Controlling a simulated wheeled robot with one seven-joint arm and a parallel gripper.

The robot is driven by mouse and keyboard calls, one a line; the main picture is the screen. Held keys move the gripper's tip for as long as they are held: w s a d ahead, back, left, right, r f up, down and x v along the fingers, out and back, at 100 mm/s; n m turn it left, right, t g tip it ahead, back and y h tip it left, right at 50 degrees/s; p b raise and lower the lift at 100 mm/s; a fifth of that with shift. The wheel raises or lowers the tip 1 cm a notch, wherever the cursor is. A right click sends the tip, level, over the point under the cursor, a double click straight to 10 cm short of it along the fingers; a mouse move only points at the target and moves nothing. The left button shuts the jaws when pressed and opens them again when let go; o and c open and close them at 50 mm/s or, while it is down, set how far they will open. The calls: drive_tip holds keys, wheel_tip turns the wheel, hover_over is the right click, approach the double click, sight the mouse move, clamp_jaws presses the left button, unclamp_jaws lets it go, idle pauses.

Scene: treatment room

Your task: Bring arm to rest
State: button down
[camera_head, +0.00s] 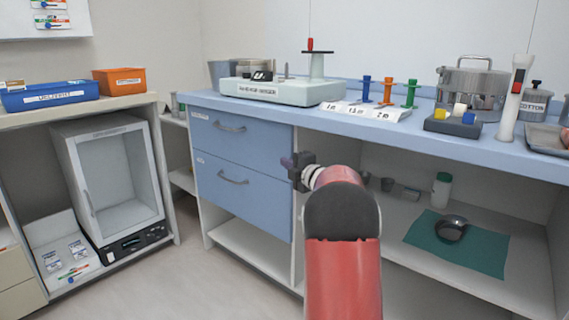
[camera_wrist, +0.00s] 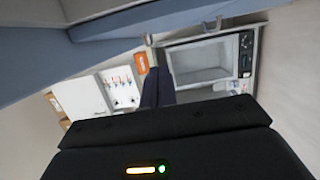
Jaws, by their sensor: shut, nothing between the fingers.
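My gripper (camera_head: 287,162) is at the end of my red arm, in front of the blue drawer unit, pointing left in the head view. It is shut and empty. In the wrist view its dark closed fingers (camera_wrist: 156,88) stick up from the black gripper body, with open air around them. The arm is raised and reaches forward, with the gripper below the counter top's front edge and apart from the drawers as far as I can tell.
The blue counter (camera_head: 430,138) carries a grey-green device (camera_head: 290,92), colored stands and a metal pot (camera_head: 473,85). Two blue drawers (camera_head: 240,175) are shut. A green cloth (camera_head: 485,245) with a metal bowl lies on the lower shelf. A glass-front cabinet (camera_head: 115,180) stands left. The floor ahead is clear.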

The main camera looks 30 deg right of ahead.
drive_tip(key=s+a+r+m+g+h+p, duration=0.1)
drive_tip(key=s+a+r+m+h, duration=0.25)
drive_tip(key=s+m, duration=0.2)
drive_tip(key=s+a+r+m+g+h+p, duration=0.1)
drive_tip(key=s+a+r+m+h, duration=0.3)
drive_tip(key=s, duration=0.3)
drive_tip(key=s+a+f+m+g+y+p, duration=0.1)
drive_tip(key=s+a+f+m+g, duration=0.4)
drive_tip(key=s+a, duration=0.6)
drive_tip(key=s+a+f+m+g+y+p, duration=0.1)
drive_tip(key=s+a+f+m+g+y, duration=0.3)
drive_tip(key=s+a+f, duration=0.3)
drive_tip(key=s+a+g, duration=0.1)
drive_tip(key=s+a, duration=0.4)
drive_tip(key=s, duration=0.6)
drive_tip(key=shift+s+f+m+y, duration=0.25)
drive_tip(key=shift+f+m+y, duration=0.1)
drive_tip(key=shift+f, duration=0.05)
